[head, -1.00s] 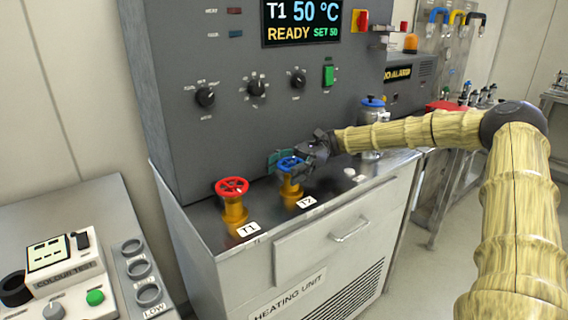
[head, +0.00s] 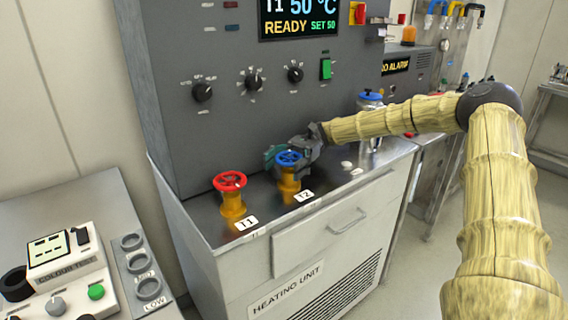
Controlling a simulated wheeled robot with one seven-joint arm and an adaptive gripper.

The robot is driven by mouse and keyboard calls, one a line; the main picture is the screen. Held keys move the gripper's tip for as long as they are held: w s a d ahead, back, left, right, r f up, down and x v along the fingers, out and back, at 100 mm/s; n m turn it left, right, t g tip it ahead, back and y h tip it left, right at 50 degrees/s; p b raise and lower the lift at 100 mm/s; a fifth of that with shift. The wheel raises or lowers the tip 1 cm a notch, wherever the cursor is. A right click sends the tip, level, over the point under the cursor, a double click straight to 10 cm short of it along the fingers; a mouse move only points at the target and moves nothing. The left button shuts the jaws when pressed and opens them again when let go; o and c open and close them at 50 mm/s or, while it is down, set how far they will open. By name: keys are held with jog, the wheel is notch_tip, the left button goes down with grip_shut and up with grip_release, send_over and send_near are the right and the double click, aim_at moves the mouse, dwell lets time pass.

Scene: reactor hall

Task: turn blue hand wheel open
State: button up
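The blue hand wheel (head: 289,158) sits on a yellow valve body (head: 289,181) on the steel top of the heating unit, behind the T2 label (head: 304,196). My gripper (head: 284,157) is at the blue wheel, reaching in from the right, with dark fingers beside and behind its rim. Whether the fingers press on the rim or stand apart from it I cannot tell, as they are small and partly hidden by the wheel. A red hand wheel (head: 230,181) on its own yellow valve stands to the left, behind the T1 label (head: 246,223).
The grey control panel (head: 180,130) rises close behind the wheels, with black knobs, a green switch (head: 325,68) and a display reading READY, SET 50. A metal canister with a blue top (head: 370,98) stands to the right, near my forearm. The front counter edge is clear.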

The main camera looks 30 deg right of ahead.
aim_at(284, 160)
jog(key=shift+d+r, duration=0.1)
jog(key=shift+r, duration=0.05)
notch_tip(284, 160, up, 10)
jog(key=shift+f, duration=0.1)
dwell(0.6)
